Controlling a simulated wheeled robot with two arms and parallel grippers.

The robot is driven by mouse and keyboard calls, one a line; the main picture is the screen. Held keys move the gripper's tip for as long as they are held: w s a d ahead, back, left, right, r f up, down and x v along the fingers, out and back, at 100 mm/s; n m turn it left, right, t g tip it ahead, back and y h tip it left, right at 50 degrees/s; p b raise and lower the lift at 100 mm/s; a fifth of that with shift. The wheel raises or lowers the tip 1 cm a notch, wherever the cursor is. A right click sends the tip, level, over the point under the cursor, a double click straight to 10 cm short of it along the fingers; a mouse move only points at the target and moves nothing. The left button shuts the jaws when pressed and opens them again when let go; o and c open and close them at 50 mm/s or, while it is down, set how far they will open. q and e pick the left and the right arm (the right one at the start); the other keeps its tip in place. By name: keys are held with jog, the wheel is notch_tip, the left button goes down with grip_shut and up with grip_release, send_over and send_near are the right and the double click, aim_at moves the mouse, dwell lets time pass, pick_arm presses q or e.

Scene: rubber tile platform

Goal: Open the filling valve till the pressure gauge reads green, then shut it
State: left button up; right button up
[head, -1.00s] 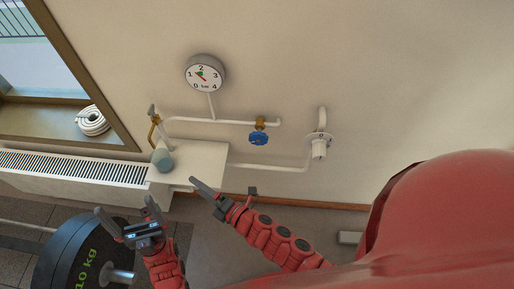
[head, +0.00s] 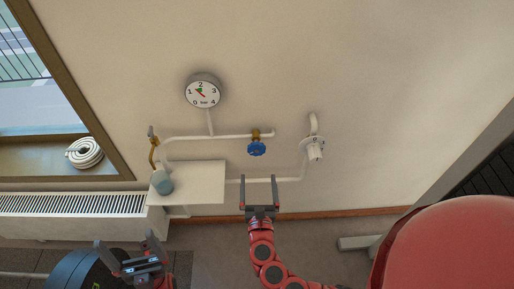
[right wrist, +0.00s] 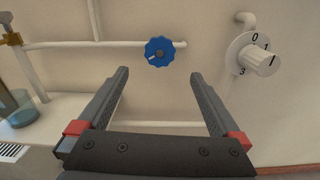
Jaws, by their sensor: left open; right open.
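The round white pressure gauge (head: 203,92) is on the wall, marked 0 to 4 bar. It has a small green mark near 2 and a red needle, whose exact reading is too small to tell. The blue handwheel valve (head: 257,149) sits on the white pipe below and right of the gauge; it also shows in the right wrist view (right wrist: 160,52). My right gripper (head: 259,190) is open and empty below the handwheel, its fingers toward the wall, not touching it. My left gripper (head: 126,245) is open and empty at lower left.
A white numbered knob (head: 315,150) is right of the handwheel. A white shelf (head: 205,185) with a blue-grey cup (head: 162,183) is at the left, beneath a brass fitting (head: 153,150). A radiator (head: 70,204) and a black weight plate (head: 88,268) are further left.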

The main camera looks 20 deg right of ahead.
aim_at(257, 151)
jog(key=x, duration=1.3)
jog(key=shift+w+d+f+p, duration=0.1)
jog(key=shift+w+p, duration=0.2)
jog(key=shift+p, duration=0.1)
jog(key=c, duration=1.3)
